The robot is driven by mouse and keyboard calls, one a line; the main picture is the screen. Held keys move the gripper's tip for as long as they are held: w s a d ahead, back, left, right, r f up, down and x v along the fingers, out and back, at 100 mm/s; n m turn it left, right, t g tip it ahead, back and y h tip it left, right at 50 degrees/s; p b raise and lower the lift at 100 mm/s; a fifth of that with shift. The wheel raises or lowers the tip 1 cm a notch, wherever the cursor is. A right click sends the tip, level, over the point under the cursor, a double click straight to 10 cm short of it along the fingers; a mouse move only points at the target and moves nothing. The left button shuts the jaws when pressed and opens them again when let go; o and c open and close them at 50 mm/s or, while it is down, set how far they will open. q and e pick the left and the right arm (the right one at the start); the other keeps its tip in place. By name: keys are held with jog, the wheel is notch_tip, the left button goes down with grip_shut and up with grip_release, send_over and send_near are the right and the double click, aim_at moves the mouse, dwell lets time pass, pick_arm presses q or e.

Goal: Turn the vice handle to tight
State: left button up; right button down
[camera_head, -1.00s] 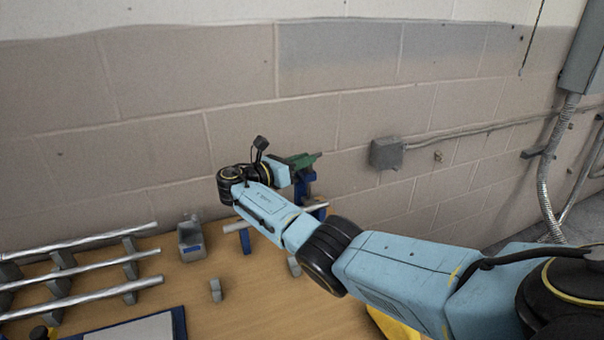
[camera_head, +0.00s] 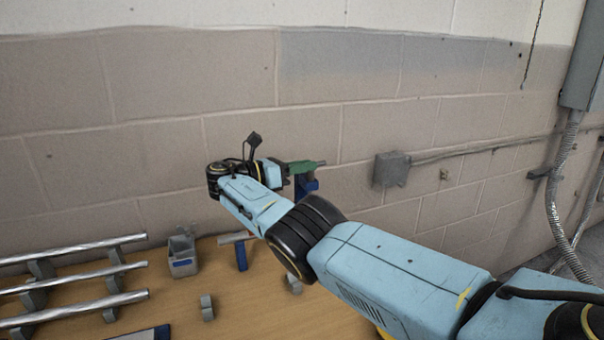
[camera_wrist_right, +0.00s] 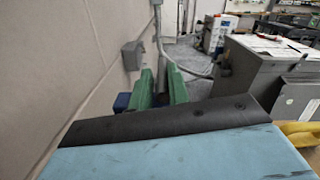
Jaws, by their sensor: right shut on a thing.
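My right gripper (camera_head: 316,163), with green fingers, is at the back of the bench by the wall. Its fingers also show in the right wrist view (camera_wrist_right: 162,88), shut on a narrow grey piece between them, which looks like the vice handle (camera_wrist_right: 162,76). A blue vice part (camera_head: 306,187) stands just below the fingers, and blue shows beside them in the wrist view. A grey bar with a blue upright (camera_head: 241,256) sits left of it, partly behind my arm. My arm hides much of the vice. My left gripper is not in view.
Metal rods (camera_head: 72,310) lie on grey supports at the left. A grey bin (camera_head: 183,258) and a small grey clip (camera_head: 207,307) stand on the wooden bench (camera_head: 255,310). A grey wall box (camera_head: 391,169) with conduit is right of the gripper. The block wall is close behind.

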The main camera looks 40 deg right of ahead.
jog(key=shift+s+f+g, duration=0.15)
jog(key=shift+f+g, duration=0.1)
jog(key=shift+g, duration=0.05)
jog(key=c, duration=1.7)
grip_release()
jog(key=shift+o, duration=1.1)
jog(key=shift+s+d+r, duration=0.1)
jog(key=shift+s+r, duration=0.05)
jog(key=shift+s, duration=0.05)
jog(key=shift+w, duration=0.15)
